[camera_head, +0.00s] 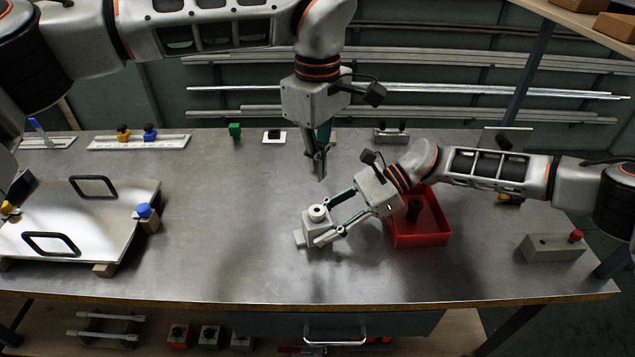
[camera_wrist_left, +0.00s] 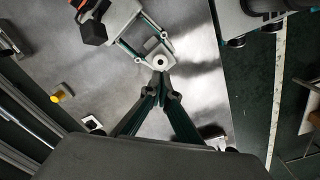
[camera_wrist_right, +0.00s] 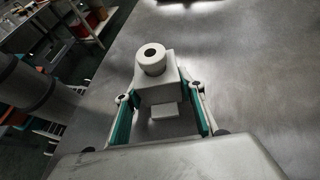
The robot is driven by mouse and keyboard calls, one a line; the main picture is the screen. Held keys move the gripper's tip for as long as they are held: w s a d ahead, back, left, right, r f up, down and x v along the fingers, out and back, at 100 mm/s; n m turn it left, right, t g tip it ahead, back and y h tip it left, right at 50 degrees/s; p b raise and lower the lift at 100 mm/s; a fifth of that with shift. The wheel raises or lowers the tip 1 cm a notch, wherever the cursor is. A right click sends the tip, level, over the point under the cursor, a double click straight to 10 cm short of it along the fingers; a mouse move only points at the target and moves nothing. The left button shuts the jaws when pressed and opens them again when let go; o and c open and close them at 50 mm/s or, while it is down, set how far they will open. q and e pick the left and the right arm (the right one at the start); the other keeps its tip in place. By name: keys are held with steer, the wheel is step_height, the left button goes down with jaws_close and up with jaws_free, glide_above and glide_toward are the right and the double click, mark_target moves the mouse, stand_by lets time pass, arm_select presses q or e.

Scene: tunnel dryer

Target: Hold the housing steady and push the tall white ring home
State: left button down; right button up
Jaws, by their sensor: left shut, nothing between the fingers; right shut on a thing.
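The housing (camera_head: 313,229) is a light grey block with a small foot, standing on the bench. It fills the middle of the right wrist view (camera_wrist_right: 157,85). The tall white ring (camera_head: 317,212) sits upright on its top, with a dark central hole, and it also shows in the right wrist view (camera_wrist_right: 151,59) and the left wrist view (camera_wrist_left: 160,62). I cannot tell how deep the ring is seated. My right gripper (camera_head: 318,221) is shut on the housing from the sides. My left gripper (camera_head: 321,178) is shut and empty, pointing down above and behind the housing, apart from the ring.
A red bin (camera_head: 420,240) with a dark part in it stands right of the housing, below my right arm. A grey box with a red button (camera_head: 554,247) is at the right. A plate with black handles (camera_head: 80,222) lies at the left. Bench between is clear.

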arm_select(q)
step_height(320, 180, up, 6)
steer(key=shift+r, duration=0.25)
arm_select(e)
steer(key=o, duration=1.1)
